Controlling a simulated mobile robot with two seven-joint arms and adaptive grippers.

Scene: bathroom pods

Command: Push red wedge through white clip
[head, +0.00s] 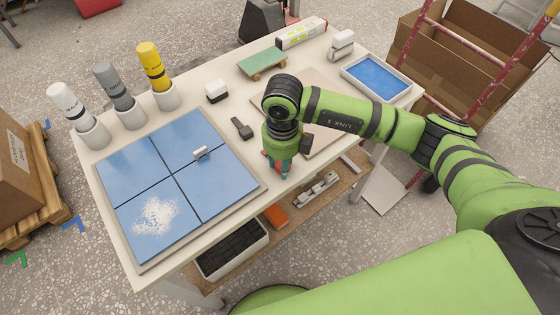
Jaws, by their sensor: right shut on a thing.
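The white clip (201,153) stands on the blue tile panel (262,188), near the joint where the four tiles meet. My right gripper (281,173) points down near the front edge of the table, to the right of the panel and apart from the clip. It is shut on a small reddish piece, the red wedge (268,160), which is mostly hidden by the fingers and wrist. My left gripper is not in view.
Three bottles in holders (109,89) stand behind the panel. A green board (262,62) and blue tray (377,77) are farther back. White powder (155,216) covers part of a tile.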

